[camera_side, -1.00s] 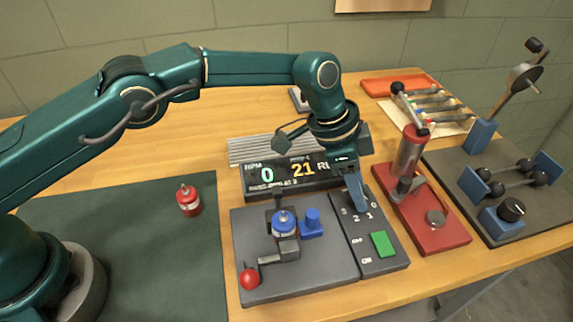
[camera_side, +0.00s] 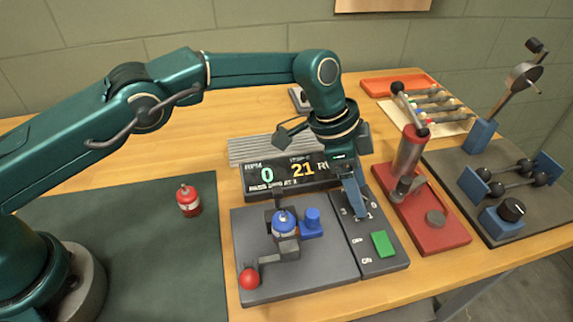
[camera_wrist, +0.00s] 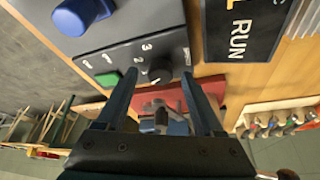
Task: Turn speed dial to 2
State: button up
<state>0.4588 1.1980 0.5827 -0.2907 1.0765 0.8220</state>
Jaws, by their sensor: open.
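The speed dial (camera_wrist: 160,70) is a dark round knob on the grey control panel (camera_wrist: 125,42), with printed numbers, 1, 2 and 3 among them, beside it. My gripper (camera_wrist: 160,74) is open, with one finger on each side of the dial in the wrist view. Gaps show between the dial and both fingers. In the side view my gripper (camera_side: 360,214) points down at the panel's upper right part (camera_side: 378,266) and hides the dial. I cannot read which number the dial points to. The display (camera_side: 292,175) shows RPM 0 and a 21.
A green button (camera_side: 383,244) lies just in front of the dial. A blue-topped mechanism (camera_side: 285,224) and a red ball lever (camera_side: 249,279) stand to the left. A red-based press (camera_side: 430,228) stands close on the right. A red canister (camera_side: 188,200) stands on the dark mat.

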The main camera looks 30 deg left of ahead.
jog(key=shift+v, duration=2.6)
jog(key=n, duration=0.1)
jog(key=n+t, duration=0.1)
jog(key=n, duration=0.2)
jog(key=shift+s+d+f+y, duration=0.1)
jog(key=shift+s+d+y, duration=0.2)
jog(key=shift+s+y, duration=0.1)
jog(key=shift+t, duration=0.3)
jog(key=shift+x, duration=2.55)
jog(key=shift+a, duration=0.1)
grip_shut()
